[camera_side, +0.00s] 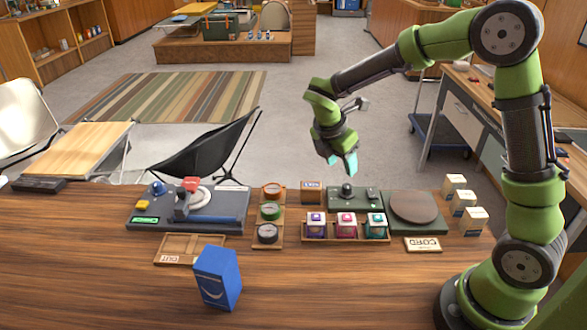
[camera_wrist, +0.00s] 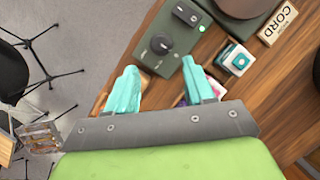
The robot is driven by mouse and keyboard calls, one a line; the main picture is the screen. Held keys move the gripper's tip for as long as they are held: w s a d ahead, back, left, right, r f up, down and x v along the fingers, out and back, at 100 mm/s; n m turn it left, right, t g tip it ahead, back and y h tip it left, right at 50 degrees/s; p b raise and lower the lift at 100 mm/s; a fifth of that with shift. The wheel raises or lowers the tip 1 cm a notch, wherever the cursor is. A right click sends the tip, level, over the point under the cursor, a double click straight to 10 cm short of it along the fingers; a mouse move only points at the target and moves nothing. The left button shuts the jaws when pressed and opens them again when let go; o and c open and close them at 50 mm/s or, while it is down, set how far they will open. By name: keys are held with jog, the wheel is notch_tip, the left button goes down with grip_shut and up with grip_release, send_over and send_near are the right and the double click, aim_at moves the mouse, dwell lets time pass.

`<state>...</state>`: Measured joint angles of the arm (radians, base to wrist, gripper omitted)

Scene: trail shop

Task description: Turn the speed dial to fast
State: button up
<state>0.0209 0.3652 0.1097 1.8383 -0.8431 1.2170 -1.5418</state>
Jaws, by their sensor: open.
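A dark round knob (camera_side: 347,190), which looks like the speed dial, stands on a dark green control panel (camera_side: 367,205) at the back of the counter. In the wrist view the knob (camera_wrist: 160,44) and panel (camera_wrist: 147,59) lie just beyond my fingertips. I cannot read any speed marks or tell the dial's setting. My gripper (camera_side: 345,164) has teal fingers and hangs above and slightly behind the panel, apart from the knob. In the wrist view its fingers (camera_wrist: 160,68) are spread with nothing between them.
A brown round turntable (camera_side: 414,207) is right of the panel. A tray of coloured cubes (camera_side: 345,232) sits in front of it, gauges (camera_side: 270,212) to its left. A CORD sign (camera_side: 422,244), blue box (camera_side: 217,278) and another machine (camera_side: 187,207) share the counter. The front counter is mostly clear.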

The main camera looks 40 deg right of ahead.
aim_at(347, 186)
jog(key=x, duration=0.9)
jog(key=shift+f, duration=0.25)
jog(key=shift+c, duration=0.5)
grip_shut()
